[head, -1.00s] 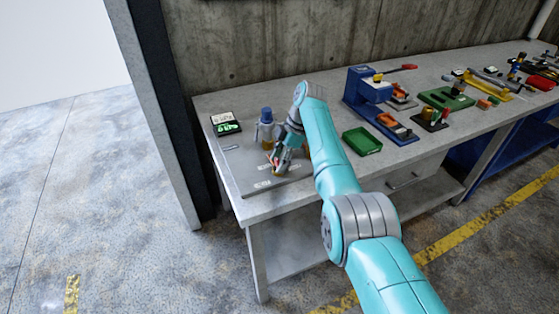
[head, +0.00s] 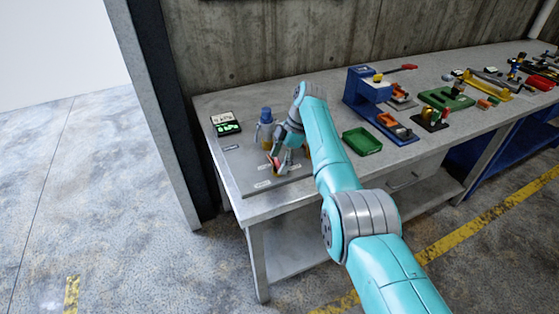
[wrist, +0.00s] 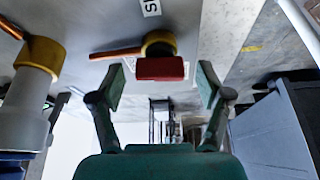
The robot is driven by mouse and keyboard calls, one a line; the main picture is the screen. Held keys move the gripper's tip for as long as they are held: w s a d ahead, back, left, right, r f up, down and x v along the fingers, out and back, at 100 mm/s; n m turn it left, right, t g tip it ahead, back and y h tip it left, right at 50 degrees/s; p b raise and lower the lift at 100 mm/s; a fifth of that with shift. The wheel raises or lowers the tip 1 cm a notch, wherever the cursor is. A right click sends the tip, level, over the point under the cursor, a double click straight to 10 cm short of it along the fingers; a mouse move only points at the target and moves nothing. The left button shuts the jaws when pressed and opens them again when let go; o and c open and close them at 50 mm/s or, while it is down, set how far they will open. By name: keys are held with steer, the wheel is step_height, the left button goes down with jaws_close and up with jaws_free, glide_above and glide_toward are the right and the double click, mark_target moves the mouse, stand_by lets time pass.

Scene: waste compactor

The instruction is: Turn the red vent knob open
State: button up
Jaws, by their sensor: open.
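The red vent knob (wrist: 160,68) shows in the wrist view on a yellow brass fitting (wrist: 158,40), with a copper-coloured pipe (wrist: 115,52) running left from it. My gripper (wrist: 161,84) is open, with one finger pad on each side of the knob and a visible gap to it on both sides. In the head view my gripper (head: 281,160) is low over the grey panel (head: 240,176) at the left end of the bench. The knob is a small red patch (head: 275,159) there, partly hidden by the fingers.
A blue-capped grey cylinder (head: 265,122) stands just behind my gripper. A small display with green figures (head: 227,128) lies at the back left. A green tray (head: 361,142) and a blue stand (head: 366,92) are to the right. The panel's front left is mostly clear.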

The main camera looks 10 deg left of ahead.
steer(key=v, duration=1.2)
steer(key=shift+w, duration=0.1)
steer(key=shift+c, duration=1)
steer(key=shift+f, duration=0.1)
steer(key=c, duration=0.4)
steer(key=shift+a+f+m, duration=0.1)
steer(key=shift+a+m, duration=0.1)
steer(key=shift+m, duration=0.2)
steer(key=shift+c, duration=0.7)
steer(key=s+a+m+t+h, duration=0.2)
steer(key=s+m+t, duration=0.4)
steer(key=m, duration=1.1)
steer(key=x, duration=1.1)
steer(key=shift+s+f, duration=0.3)
